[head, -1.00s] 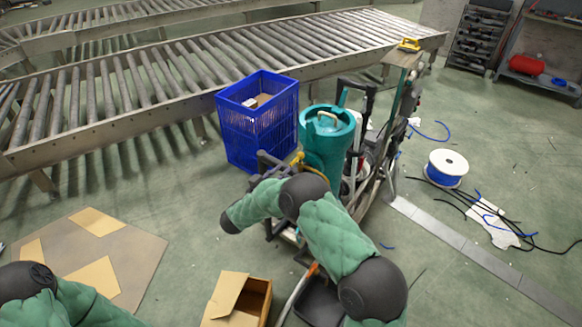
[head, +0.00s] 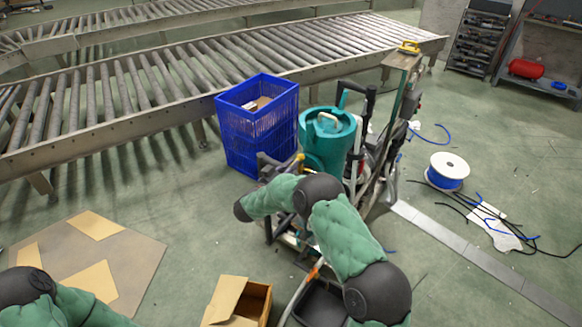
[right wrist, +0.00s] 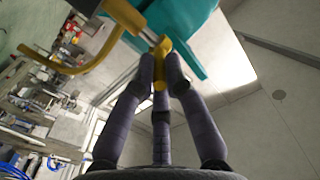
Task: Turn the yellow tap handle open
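The yellow tap handle (right wrist: 162,50) shows in the right wrist view as a short yellow piece between my right fingertips (right wrist: 161,72). A finger lies close on each side of it and a third finger is behind in the middle. I cannot tell whether they press on it. In the head view the yellow tap (head: 301,160) is small, beside the teal tank (head: 327,148). My right gripper (head: 273,163) is next to it there, partly hidden by my arm. Only part of my left arm shows at the lower left; its gripper is out of view.
A blue crate (head: 258,130) stands left of the tank, before the roller conveyor (head: 100,115). An open cardboard box (head: 255,300) is on the floor below my right arm. A blue cable spool (head: 447,172) lies right. A curved yellow pipe (right wrist: 65,70) is left of the fingers.

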